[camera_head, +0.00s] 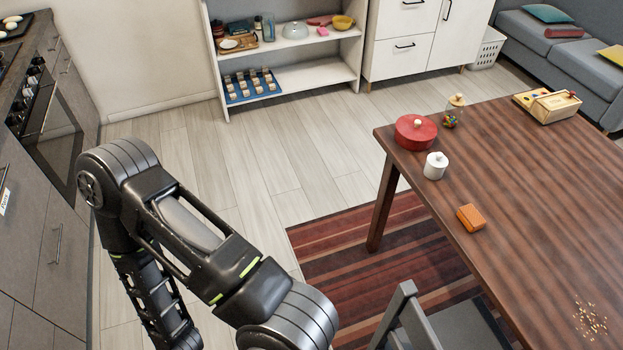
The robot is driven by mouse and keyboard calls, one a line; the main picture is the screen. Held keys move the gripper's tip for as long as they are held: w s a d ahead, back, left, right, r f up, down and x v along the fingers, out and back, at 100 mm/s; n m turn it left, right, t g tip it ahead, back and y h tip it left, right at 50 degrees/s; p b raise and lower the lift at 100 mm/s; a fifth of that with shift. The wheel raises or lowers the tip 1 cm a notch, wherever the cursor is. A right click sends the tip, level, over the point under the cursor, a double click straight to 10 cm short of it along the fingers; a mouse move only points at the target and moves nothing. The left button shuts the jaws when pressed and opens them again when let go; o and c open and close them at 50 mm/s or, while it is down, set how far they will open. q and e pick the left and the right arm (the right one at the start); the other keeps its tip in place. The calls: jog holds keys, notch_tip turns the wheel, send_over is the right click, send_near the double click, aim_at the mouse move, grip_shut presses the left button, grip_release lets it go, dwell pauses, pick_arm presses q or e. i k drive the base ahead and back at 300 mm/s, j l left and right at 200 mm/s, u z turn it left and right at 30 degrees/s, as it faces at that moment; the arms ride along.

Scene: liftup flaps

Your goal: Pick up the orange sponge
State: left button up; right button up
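The orange sponge (471,217) lies on the brown wooden table (530,190), close to the table's left edge. It is a small block with nothing touching it. One black arm of mine fills the lower left of the view, over the floor and well apart from the table. No gripper shows in the view, so I cannot see either one's fingers.
A white lidded jar (435,166), a red round pot (415,132) and a glass jar (453,112) stand near the table's far left corner. A wooden box (547,105) is farther back. A grey chair (410,318) stands at the table's near left side. Crumbs (590,320) lie at the near right.

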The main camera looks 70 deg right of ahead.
aim_at(469, 215)
jog(key=i+z, duration=0.2)
jog(key=z, duration=0.35)
jog(key=i+j+z, duration=0.1)
jog(key=z, duration=0.5)
jog(key=i+j+z, duration=0.2)
jog(key=z, duration=0.35)
jog(key=i+j+z, duration=0.1)
jog(key=j+z, duration=0.15)
jog(key=z, duration=0.3)
jog(key=i+j+z, duration=0.1)
jog(key=j+z, duration=0.15)
jog(key=z, duration=0.35)
jog(key=j+z, duration=0.25)
jog(key=z, duration=0.3)
jog(key=j+z, duration=0.3)
jog(key=z, duration=0.25)
jog(key=k+j+z, duration=0.15)
jog(key=z, duration=0.45)
